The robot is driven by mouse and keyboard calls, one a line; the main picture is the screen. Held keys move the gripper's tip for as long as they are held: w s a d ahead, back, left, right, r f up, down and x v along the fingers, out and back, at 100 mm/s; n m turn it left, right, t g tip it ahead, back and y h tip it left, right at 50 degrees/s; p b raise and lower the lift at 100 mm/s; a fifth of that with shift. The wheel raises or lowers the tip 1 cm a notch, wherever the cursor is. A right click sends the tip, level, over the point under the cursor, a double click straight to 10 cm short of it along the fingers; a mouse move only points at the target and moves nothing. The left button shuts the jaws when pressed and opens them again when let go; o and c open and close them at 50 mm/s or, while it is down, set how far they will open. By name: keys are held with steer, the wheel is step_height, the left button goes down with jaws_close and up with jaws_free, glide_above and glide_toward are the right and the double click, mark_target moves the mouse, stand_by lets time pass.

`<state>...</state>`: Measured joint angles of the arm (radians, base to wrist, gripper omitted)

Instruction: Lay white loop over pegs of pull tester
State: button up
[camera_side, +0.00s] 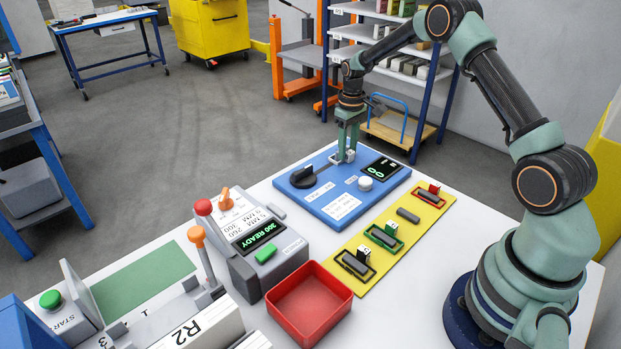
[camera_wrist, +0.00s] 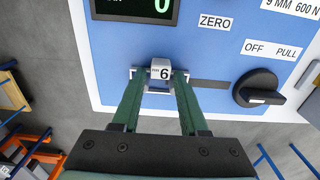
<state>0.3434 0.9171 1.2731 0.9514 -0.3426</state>
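The white loop (camera_wrist: 160,91) carries a white block tag marked 6 and shows pale edges beside my fingertips. My gripper (camera_wrist: 160,80) has its two green fingers on either side of the tag, shut on it. In the side view my gripper (camera_side: 347,150) points straight down over the far edge of the blue pull tester (camera_side: 318,197), with the white tag low at its tips. The tester has a black OFF/PULL knob (camera_wrist: 258,90), a slot running toward the tag, and a display reading 0. The fingers and tag hide the pegs, so I cannot tell whether the loop is around them.
A yellow board (camera_side: 374,277) holds red-, green- and black-tagged loops on dark formers; one former (camera_side: 408,215) is bare. A red tray (camera_side: 345,297) and a grey machine with a READY display (camera_side: 262,250) stand left of it. Carts and shelves stand beyond the table.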

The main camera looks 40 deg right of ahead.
steer(key=shift+o, duration=0.7)
step_height(320, 180, up, 19)
stand_by(0.9)
